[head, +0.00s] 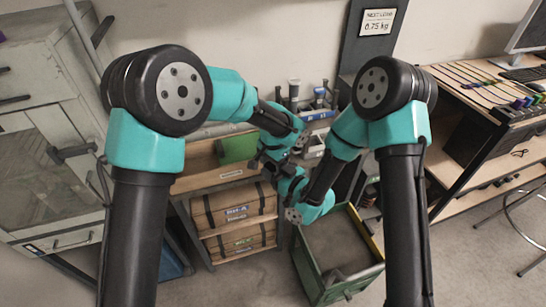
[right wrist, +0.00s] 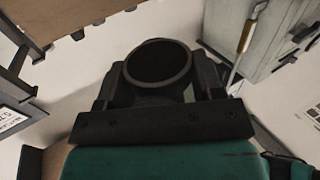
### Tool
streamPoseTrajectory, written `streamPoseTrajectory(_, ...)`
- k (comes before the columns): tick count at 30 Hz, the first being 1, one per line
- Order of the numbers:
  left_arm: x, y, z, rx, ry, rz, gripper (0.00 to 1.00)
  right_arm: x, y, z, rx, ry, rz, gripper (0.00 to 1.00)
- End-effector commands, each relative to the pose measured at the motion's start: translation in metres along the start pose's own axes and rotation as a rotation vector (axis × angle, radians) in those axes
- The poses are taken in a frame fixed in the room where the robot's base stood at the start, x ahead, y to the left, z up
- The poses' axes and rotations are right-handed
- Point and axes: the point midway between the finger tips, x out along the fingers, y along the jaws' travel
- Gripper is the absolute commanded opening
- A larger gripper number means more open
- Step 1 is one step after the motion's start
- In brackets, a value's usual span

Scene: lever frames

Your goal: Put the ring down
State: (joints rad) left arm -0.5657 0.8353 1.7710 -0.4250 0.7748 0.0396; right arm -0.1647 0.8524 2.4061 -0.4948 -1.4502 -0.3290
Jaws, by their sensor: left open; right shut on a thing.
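The ring (right wrist: 160,84) is a dark round band with a slightly lighter rim in the right wrist view. My right gripper (right wrist: 158,74) is shut on it, with a dark finger on each side. In the head view my right gripper (head: 270,170) is small and dark near the middle, in front of the shelf, and the ring cannot be made out there. My left gripper (head: 262,157) is open close beside it. The two grippers overlap in the picture, so I cannot tell whether they touch.
A wooden shelf unit (head: 197,181) with labelled crates (head: 237,208) stands behind the grippers. A green open bin (head: 312,277) is below right. A pale cabinet (head: 45,150) stands left, and a workbench (head: 462,88) with cables and a monitor stands right.

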Motion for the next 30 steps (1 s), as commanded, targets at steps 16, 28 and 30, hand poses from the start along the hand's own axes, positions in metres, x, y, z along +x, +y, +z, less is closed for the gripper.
streamPoseTrajectory(16, 0.0024, 0.0, 0.0001, 0.001, 0.0, 0.0, 0.46, 0.0001, 0.0001, -0.0002, 0.0, 0.001, 0.0, 0.33)
streamPoseTrajectory(28, 0.0021, 0.0, -0.0001, 0.001, 0.0, 0.0, 0.28, 0.0001, 0.0, -0.0001, 0.0, 0.0, 0.0, 0.85)
streamPoseTrajectory(30, 0.0021, 0.0, 0.0, 0.001, 0.0, 0.0, 0.28, 0.0, 0.0, -0.0001, 0.0, 0.0, 0.0, 0.91)
